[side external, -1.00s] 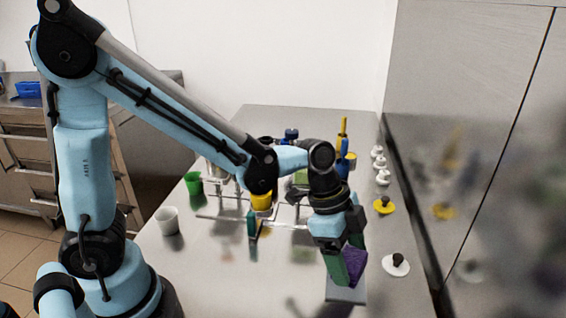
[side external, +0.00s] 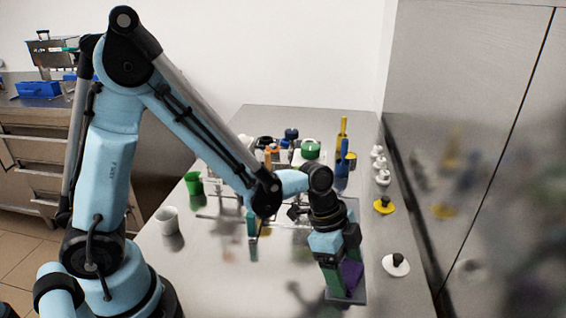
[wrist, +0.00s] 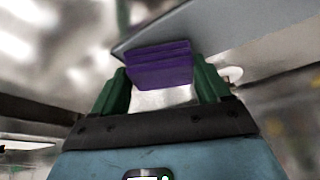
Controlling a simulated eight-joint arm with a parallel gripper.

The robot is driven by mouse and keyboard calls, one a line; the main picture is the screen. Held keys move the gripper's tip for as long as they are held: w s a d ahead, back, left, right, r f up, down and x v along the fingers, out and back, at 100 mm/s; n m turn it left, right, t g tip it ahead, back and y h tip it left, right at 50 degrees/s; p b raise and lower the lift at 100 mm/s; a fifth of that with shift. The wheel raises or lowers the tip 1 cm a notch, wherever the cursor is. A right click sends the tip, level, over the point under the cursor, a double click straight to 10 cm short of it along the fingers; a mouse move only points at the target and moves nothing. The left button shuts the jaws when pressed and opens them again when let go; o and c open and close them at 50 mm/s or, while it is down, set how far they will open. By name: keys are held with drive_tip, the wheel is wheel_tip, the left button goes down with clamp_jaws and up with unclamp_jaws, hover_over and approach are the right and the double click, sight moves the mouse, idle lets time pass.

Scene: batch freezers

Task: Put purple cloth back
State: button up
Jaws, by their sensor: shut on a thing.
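The purple cloth (side external: 352,275) is a folded stack between the green fingers of my gripper (side external: 342,280), near the front of the steel table. My gripper points down and is shut on the cloth. The wrist view shows the cloth (wrist: 160,65) as several flat purple layers spanning the gap between the fingers.
A white disc with a black knob (side external: 396,264) sits right of my gripper, and a yellow one (side external: 384,205) is behind it. A white cup (side external: 168,220) and green cup (side external: 194,183) stand left. A wall lines the right side. The front-left table is clear.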

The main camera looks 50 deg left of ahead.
drive_tip(key=o, duration=1.1)
drive_tip(key=v, duration=1.2)
drive_tip(key=s+a+n+t+y, duration=0.1)
drive_tip(key=a+n+t, duration=0.1)
drive_tip(key=a+n, duration=0.1)
drive_tip(key=s+a+n+t+y, duration=0.1)
drive_tip(key=s+a+n, duration=0.1)
drive_tip(key=n, duration=0.4)
drive_tip(key=s+a+r+n+t+y, duration=0.1)
drive_tip(key=s+a+n+t+y, duration=0.1)
drive_tip(key=a+n, duration=0.2)
drive_tip(key=shift+s+a+r+n+t, duration=0.1)
drive_tip(key=shift+s+a+n+t, duration=0.15)
drive_tip(key=shift+a, duration=0.35)
drive_tip(key=shift+w, duration=0.1)
